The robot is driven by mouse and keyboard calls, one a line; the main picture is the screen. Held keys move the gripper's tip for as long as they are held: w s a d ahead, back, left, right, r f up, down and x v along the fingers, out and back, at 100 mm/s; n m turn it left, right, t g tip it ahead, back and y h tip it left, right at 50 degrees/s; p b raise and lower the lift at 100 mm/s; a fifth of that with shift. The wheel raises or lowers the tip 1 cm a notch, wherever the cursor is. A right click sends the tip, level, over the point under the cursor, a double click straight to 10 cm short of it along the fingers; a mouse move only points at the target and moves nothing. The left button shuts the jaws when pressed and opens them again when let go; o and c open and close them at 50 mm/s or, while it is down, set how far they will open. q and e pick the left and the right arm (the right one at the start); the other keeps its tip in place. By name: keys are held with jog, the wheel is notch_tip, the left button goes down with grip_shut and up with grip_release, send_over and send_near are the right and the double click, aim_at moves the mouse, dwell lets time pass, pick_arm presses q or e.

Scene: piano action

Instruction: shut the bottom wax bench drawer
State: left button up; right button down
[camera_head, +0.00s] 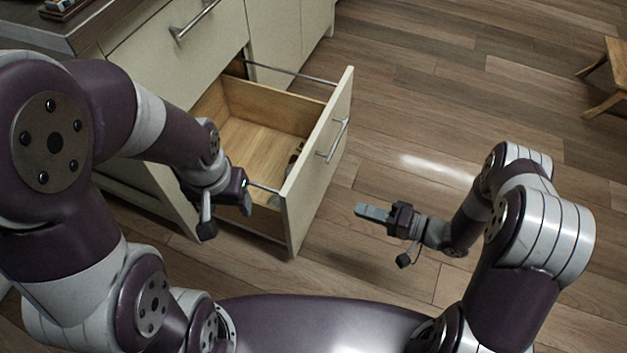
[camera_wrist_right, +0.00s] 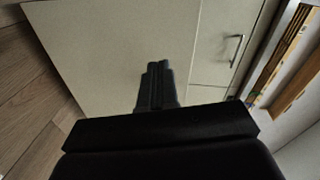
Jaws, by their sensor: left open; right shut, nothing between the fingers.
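The bottom drawer (camera_head: 262,118) is pulled far out of the cream bench, showing its bare wooden inside. Its cream front panel (camera_head: 309,190) carries a metal bar handle (camera_head: 333,141). My left gripper (camera_head: 247,203) is open over the near side of the drawer, close to its metal side rail; whether it touches is unclear. My right gripper (camera_head: 362,211) is shut and empty, out in front of the drawer's front panel and apart from it. In the right wrist view its closed fingers (camera_wrist_right: 157,84) point toward cream panels.
An upper drawer front with a handle (camera_head: 195,20) is closed above. A dark item (camera_head: 295,153) lies inside the open drawer, partly hidden by the front. A wooden stool (camera_head: 610,80) stands at the far right. The wooden floor (camera_head: 440,110) before the drawer is clear.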

notch_tip(320, 180, up, 3)
jog(key=y, duration=0.2)
jog(key=m+b, duration=0.2)
jog(key=b, duration=0.3)
send_near(296, 182)
jog(key=x, duration=0.6)
jog(key=shift+s+a, duration=0.1)
pick_arm(q)
notch_tip(296, 182, down, 5)
jog(key=shift+s+r, duration=0.1)
pick_arm(e)
jog(key=shift+a+r, duration=0.1)
jog(key=shift+a, duration=0.25)
